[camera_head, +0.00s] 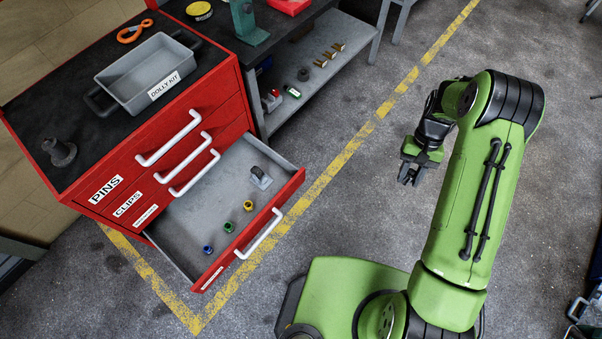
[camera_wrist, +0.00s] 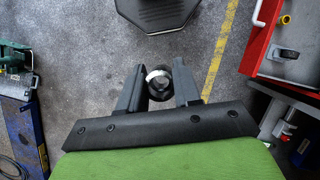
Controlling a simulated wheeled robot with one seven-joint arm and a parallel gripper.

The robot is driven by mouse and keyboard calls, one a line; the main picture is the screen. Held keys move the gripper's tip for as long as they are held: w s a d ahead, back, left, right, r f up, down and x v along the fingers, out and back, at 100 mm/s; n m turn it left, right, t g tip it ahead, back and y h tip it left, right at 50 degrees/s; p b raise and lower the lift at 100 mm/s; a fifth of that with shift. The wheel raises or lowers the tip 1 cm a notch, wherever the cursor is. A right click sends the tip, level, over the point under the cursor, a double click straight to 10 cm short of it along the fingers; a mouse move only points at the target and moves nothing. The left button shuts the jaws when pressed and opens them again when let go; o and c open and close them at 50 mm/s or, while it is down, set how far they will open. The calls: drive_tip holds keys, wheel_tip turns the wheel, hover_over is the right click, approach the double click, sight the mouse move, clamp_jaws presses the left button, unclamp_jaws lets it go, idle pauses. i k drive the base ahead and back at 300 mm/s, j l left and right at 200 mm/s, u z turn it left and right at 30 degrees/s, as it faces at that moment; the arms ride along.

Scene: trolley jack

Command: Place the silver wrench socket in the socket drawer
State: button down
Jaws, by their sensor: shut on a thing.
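The silver socket (camera_wrist: 158,84) is between the two dark fingers of my gripper (camera_wrist: 158,92) in the wrist view. My gripper is shut on it, and its round open end shows with a bright rim. In the head view my gripper (camera_head: 409,173) hangs above the floor, to the right of the red cabinet and apart from it; the socket is not clear there. The lowest visible drawer (camera_head: 185,222) is pulled open. It holds a blue socket (camera_head: 208,249), a green socket (camera_head: 228,227), a yellow socket (camera_head: 248,205) and a small grey caster-like part (camera_head: 261,178). Its front label is too small to read.
The red cabinet (camera_head: 75,170) has shut drawers marked PINS and CLIPS. On top are a grey DOLLY KIT tray (camera_head: 140,75), an orange hook (camera_head: 134,31) and a dark flanged part (camera_head: 60,152). A grey shelf bench (camera_head: 330,75) stands behind. Clear floor separates my arm from the drawer.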

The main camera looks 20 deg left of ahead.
sight(227, 193)
drive_tip(key=i+u, duration=0.1)
drive_tip(key=u, duration=0.35)
drive_tip(key=i+l+u, duration=0.1)
drive_tip(key=u, duration=0.35)
drive_tip(key=i+l+u, duration=0.1)
drive_tip(key=u, duration=0.3)
drive_tip(key=i+l+u, duration=0.1)
drive_tip(key=u, duration=0.35)
drive_tip(key=l+u, duration=0.15)
drive_tip(key=u, duration=0.3)
drive_tip(key=i+u, duration=0.1)
drive_tip(key=u, duration=0.3)
drive_tip(key=l+u, duration=0.15)
drive_tip(key=u, duration=0.3)
drive_tip(key=i+l+u, duration=0.1)
drive_tip(key=u, duration=0.3)
drive_tip(key=l+u, duration=0.15)
drive_tip(key=u, duration=0.3)
drive_tip(key=l+u, duration=0.2)
drive_tip(key=u, duration=0.2)
drive_tip(key=l+u, duration=0.2)
drive_tip(key=u, duration=0.15)
drive_tip(key=i+l+u, duration=0.1)
drive_tip(key=l+u, duration=0.25)
drive_tip(key=j, duration=0.1)
